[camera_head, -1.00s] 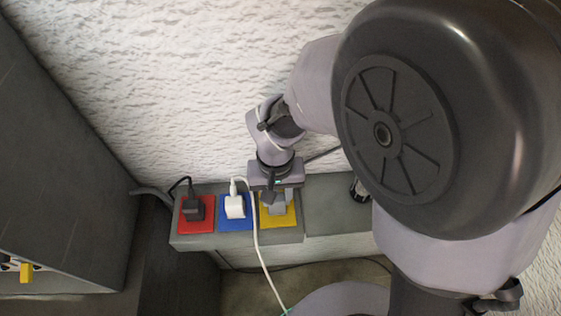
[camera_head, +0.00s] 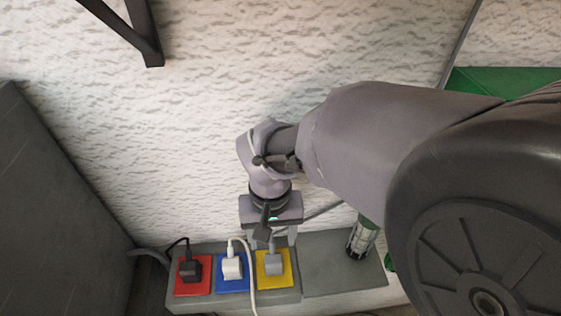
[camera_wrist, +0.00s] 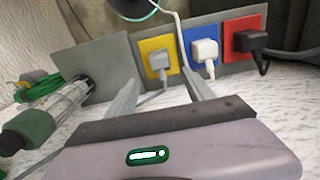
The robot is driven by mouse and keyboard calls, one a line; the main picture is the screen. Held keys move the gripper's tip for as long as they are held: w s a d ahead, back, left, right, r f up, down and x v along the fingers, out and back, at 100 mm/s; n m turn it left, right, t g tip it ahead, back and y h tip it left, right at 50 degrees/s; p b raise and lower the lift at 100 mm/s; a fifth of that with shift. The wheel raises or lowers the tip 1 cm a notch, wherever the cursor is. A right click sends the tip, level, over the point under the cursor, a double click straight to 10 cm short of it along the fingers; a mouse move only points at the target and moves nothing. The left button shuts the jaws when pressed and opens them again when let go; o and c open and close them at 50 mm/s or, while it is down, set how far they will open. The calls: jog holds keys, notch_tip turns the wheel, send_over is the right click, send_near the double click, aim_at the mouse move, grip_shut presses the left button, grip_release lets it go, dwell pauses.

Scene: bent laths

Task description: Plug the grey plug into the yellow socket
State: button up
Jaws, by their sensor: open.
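The grey plug (camera_head: 274,265) sits upright at the yellow socket (camera_head: 262,281), with its cord rising from it. In the wrist view the grey plug (camera_wrist: 158,61) sits against the face of the yellow socket (camera_wrist: 148,45); how deep its pins go is hidden. My gripper (camera_head: 272,240) is open and empty, just behind the plug in the head view. In the wrist view its two fingers (camera_wrist: 161,82) are spread apart, short of the plug, with nothing between them.
A white plug (camera_head: 232,268) is in the blue socket (camera_head: 234,286) and a black plug (camera_head: 189,270) in the red socket (camera_head: 190,289). A white cable hangs in front. A clear, green-ended cylinder (camera_wrist: 60,110) is on the other side. The rough wall is behind.

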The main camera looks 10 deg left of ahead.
notch_tip(320, 180, up, 8)
jog(key=p, duration=0.1)
jog(key=shift+p, duration=0.4)
jog(key=shift+f, duration=0.15)
